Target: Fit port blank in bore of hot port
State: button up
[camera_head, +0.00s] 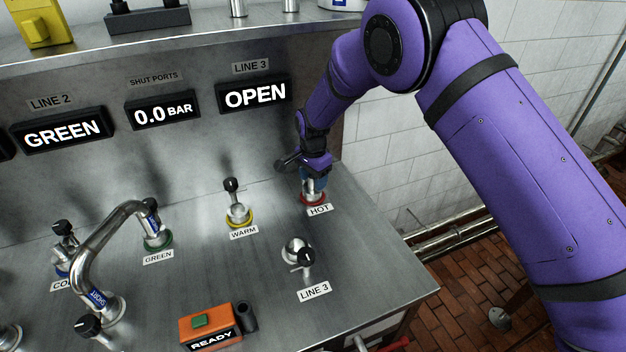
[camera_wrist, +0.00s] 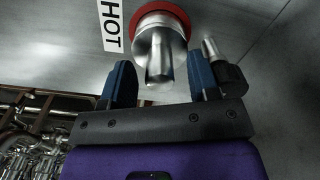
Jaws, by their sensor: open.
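The hot port (camera_head: 313,200) has a red ring and a HOT label, at the back right of the steel bench. In the wrist view the hot port (camera_wrist: 163,15) is at the top centre. A bright metal stem, which looks like the port blank (camera_wrist: 159,62), stands at the mouth of its bore; I cannot tell how deep it sits. My gripper (camera_head: 314,182) is right over the port. In the wrist view my gripper (camera_wrist: 160,82) is open, with one blue finger on each side of the stem and visible gaps. In the head view it mostly hides the stem.
A black-knobbed valve handle (camera_wrist: 228,76) is close beside my right finger. The warm port (camera_head: 238,215) stands left and the line 3 valve (camera_head: 300,255) in front. A bent pipe (camera_head: 100,235) arches at the left. The line 3 display (camera_head: 253,94) reads OPEN.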

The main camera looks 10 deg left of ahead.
notch_tip(320, 180, up, 10)
dwell(0.4)
